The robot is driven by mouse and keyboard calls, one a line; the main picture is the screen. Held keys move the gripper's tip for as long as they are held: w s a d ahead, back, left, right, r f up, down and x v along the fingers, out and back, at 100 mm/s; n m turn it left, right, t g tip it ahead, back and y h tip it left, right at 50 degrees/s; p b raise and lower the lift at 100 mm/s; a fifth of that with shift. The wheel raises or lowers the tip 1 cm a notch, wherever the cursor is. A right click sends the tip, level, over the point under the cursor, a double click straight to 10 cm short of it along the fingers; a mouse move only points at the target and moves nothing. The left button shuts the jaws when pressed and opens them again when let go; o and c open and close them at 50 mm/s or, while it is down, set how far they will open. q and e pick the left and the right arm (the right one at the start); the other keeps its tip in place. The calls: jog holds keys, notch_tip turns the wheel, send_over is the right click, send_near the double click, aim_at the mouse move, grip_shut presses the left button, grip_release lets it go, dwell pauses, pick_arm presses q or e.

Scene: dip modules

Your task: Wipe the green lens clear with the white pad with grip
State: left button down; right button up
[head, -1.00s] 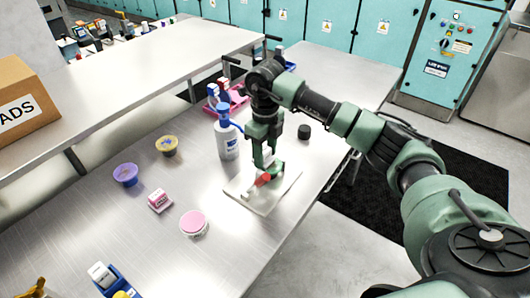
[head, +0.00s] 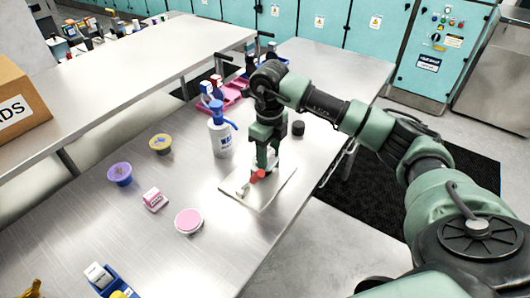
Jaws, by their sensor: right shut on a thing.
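My right gripper (head: 265,167) is over a pale flat board (head: 270,199) on the metal table, pointing down. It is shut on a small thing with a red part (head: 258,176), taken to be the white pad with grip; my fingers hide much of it. A small white piece (head: 243,189) shows just left of the red part, low over the board. I cannot tell whether it belongs to the held thing or touches the board. I cannot make out the green lens; it may be hidden by my green gripper. My left gripper is not in view.
A white bottle with a blue pump (head: 221,137) stands close left of the gripper. A black round piece (head: 298,128) is to the right. Yellow (head: 160,143), purple (head: 120,174) and pink (head: 188,221) tubs and a pink-white block (head: 154,200) stand left. The near right table is clear.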

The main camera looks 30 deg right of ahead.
jog(key=shift+s+d+f, duration=0.1)
jog(key=shift+s+d, duration=0.1)
jog(key=shift+s, duration=0.25)
jog(key=shift+d, duration=0.15)
jog(key=shift+w+d, duration=0.1)
jog(key=shift+w, duration=0.1)
jog(key=shift+w+a+b, duration=0.2)
jog(key=shift+w+a, duration=0.05)
jog(key=shift+w, duration=0.35)
jog(key=shift+w+a+b, duration=0.15)
jog(key=shift+w+a, duration=0.15)
jog(key=shift+w, duration=0.35)
jog(key=shift+w+a+b, duration=0.2)
jog(key=shift+w+a, duration=0.05)
jog(key=shift+w, duration=0.35)
jog(key=shift+s+a, duration=0.1)
jog(key=shift+s, duration=0.05)
jog(key=shift+s, duration=0.1)
jog(key=shift+s+d, duration=0.2)
jog(key=shift+s, duration=0.3)
jog(key=shift+s+d, duration=0.2)
jog(key=shift+s, duration=0.25)
